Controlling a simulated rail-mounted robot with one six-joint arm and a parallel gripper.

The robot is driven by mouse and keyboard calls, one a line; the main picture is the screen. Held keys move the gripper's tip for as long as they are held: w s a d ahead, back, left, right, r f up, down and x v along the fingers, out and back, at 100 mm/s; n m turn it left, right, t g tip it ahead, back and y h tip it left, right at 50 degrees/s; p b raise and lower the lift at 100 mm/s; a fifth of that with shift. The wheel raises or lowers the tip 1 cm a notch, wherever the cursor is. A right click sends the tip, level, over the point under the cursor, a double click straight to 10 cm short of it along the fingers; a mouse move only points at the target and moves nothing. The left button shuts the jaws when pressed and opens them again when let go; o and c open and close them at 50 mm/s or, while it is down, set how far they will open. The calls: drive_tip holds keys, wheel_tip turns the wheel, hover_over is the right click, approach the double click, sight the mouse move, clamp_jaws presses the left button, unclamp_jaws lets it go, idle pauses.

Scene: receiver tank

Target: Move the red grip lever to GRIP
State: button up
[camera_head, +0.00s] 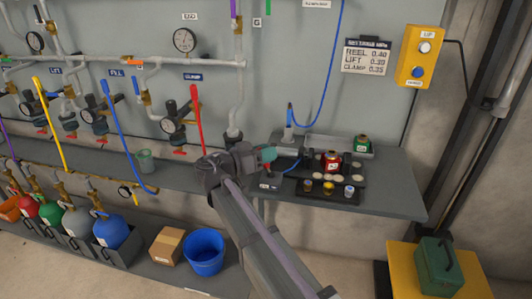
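A long red lever (197,118) stands nearly upright at the middle of the pipework, its top leaning slightly left. A small blue label (193,77) sits just above it and seems to read CLAMP; I cannot make out a GRIP mark. The lever's lower end meets the area just behind my arm. My arm reaches up from the bottom of the picture, and its end, with a teal part that I take for my gripper (266,155), lies right of the lever, apart from it and over the bench. Its fingers are too small to make out.
Yellow (49,122) and blue (124,133) levers stand to the left. The grey bench (390,190) at right holds a black rack with small jars, a red container (332,160) and a green one (363,144). A blue bucket (204,251) and cardboard box (167,245) sit below.

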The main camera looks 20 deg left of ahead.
clamp_jaws()
